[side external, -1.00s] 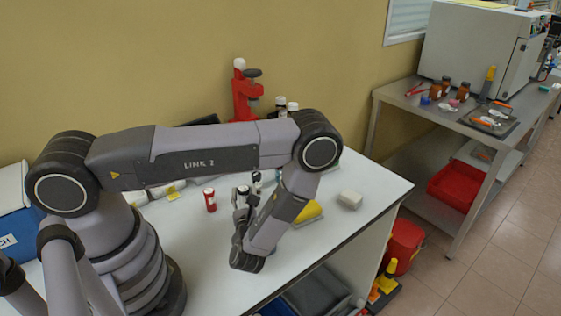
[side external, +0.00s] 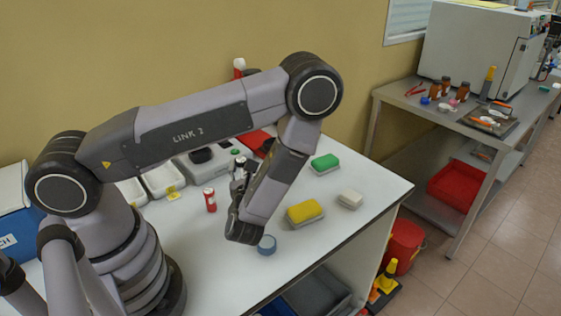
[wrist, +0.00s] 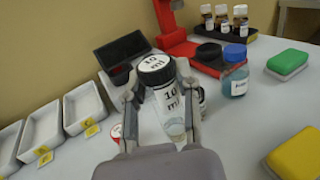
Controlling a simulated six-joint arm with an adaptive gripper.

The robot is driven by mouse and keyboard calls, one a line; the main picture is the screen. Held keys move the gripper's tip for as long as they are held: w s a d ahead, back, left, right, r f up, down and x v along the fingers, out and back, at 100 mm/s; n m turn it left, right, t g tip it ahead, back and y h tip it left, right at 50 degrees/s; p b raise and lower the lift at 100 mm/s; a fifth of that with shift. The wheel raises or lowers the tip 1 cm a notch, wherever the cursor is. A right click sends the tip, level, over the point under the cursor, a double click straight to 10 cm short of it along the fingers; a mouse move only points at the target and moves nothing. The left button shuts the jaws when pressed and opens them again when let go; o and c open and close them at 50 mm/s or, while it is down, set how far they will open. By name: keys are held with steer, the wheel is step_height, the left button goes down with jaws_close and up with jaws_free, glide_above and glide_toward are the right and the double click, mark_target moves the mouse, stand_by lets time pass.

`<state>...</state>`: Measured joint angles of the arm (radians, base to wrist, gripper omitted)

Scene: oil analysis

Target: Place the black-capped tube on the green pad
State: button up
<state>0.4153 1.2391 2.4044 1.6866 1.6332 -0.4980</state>
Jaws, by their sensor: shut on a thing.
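The black-capped tube (wrist: 163,95) is clear, labelled "10 ml", with clear liquid at its lower end. My gripper (wrist: 158,82) is shut on it, one finger on each side just below the cap; the tube looks tilted in the wrist view. In the side view my gripper (side external: 239,175) is over the white table, and the tube there is small and hard to make out. The green pad (side external: 325,162) lies on the table to the right of my gripper, apart from it, with nothing on it. It also shows at the right of the wrist view (wrist: 289,62).
A yellow pad (side external: 304,213) and a white block (side external: 350,199) lie near the green pad. A blue-capped bottle (wrist: 235,72) stands between tube and green pad in the wrist view.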

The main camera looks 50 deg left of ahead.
steer(key=w+r, duration=0.4)
steer(key=w, duration=0.4)
steer(key=w+r, duration=0.4)
steer(key=w, duration=0.3)
steer(key=shift+m+t, duration=0.3)
steer(key=shift+t, duration=0.1)
steer(key=shift+w+a+f, duration=0.35)
steer(key=shift+w+f, duration=1.75)
steer(key=shift+w, duration=0.2)
steer(key=shift+w+a+f, duration=0.3)
steer(key=shift+w+f, duration=1.8)
steer(key=shift+w, duration=0.25)
steer(key=shift+w+a+f, duration=0.35)
steer(key=shift+w+f, duration=1.75)
steer(key=shift+w, duration=0.2)
steer(key=o, duration=0.9)
steer(key=shift+f, duration=0.1)
steer(key=shift+c, duration=0.2)
